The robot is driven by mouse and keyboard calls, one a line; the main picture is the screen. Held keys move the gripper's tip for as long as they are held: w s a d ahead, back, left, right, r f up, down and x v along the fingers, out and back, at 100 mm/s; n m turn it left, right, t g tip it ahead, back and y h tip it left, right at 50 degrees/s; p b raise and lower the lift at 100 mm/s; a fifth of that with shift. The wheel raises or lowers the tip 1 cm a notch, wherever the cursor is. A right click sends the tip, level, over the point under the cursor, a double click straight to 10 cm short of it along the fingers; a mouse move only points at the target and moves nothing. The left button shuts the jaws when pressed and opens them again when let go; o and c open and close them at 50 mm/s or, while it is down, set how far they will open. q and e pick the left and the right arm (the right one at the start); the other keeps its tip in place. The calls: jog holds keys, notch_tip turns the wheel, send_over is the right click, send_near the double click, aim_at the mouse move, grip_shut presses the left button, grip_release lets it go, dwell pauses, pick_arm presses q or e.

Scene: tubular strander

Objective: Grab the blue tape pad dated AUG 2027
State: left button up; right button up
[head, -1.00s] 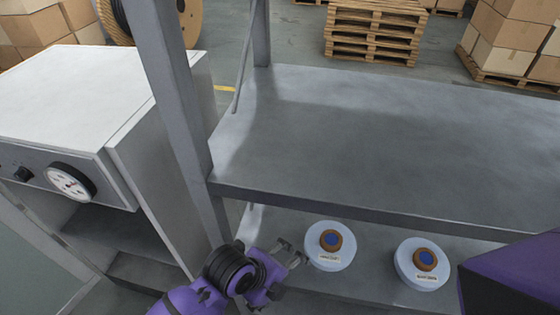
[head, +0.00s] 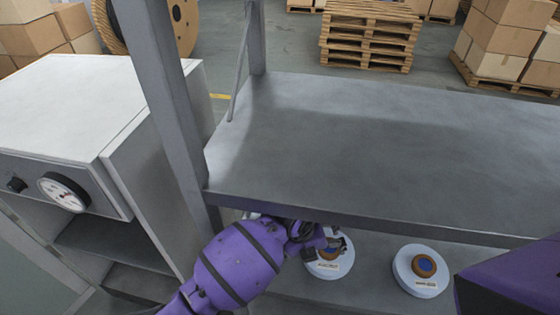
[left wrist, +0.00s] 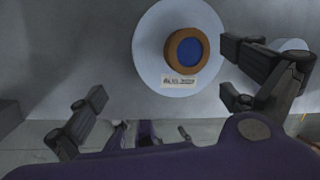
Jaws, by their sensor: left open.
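Two round pads, each a brown ring with a blue centre on a pale blue-white disc, sit on the lower shelf. The left pad (head: 329,252) is partly covered by my left gripper (head: 335,246); the right pad (head: 424,266) is clear. In the left wrist view the left pad (left wrist: 187,51) lies ahead of my open left gripper (left wrist: 172,98), its disc (left wrist: 152,45) lying beyond the fingers, with nothing between them. Each disc carries a small label; the near label (left wrist: 178,80) is too blurred to read surely. My right gripper is out of view.
The upper shelf (head: 390,150) is bare and its front edge (head: 370,221) overhangs the pads. A grey upright post (head: 165,100) stands left of them. A grey cabinet with a gauge (head: 64,191) stands further left. Pallets and boxes are behind.

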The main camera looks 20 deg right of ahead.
aim_at(318, 252)
pick_arm(q)
jog(key=shift+w+d, duration=0.15)
jog(key=shift+d, duration=0.5)
jog(key=x, duration=0.5)
jog(key=shift+b, duration=0.35)
jog(key=shift+a+f, duration=0.1)
jog(key=c, duration=1.3)
